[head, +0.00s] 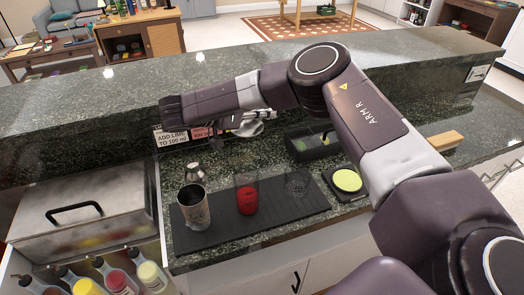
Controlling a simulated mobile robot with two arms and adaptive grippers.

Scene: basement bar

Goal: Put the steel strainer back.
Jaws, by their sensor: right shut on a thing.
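My right gripper (262,118) is at the end of the right arm, above the counter and in front of the raised ledge. It is shut on a shiny metal piece (247,129), which looks like the steel strainer; the arm hides part of it. Below it, a black bar mat (275,222) bears a metal shaker tin (194,212), a glass with red liquid (247,200) and a clear, seemingly empty glass (297,183). A small metal cap-like piece (194,171) stands behind the tin. My left gripper is not in view.
A lidded steel box (80,215) stands at the left, with several bottles (120,280) in front. A black caddy (312,145) and a green disc on a dark coaster (347,180) are right of the mat. Signs (171,137) stand against the ledge (90,95).

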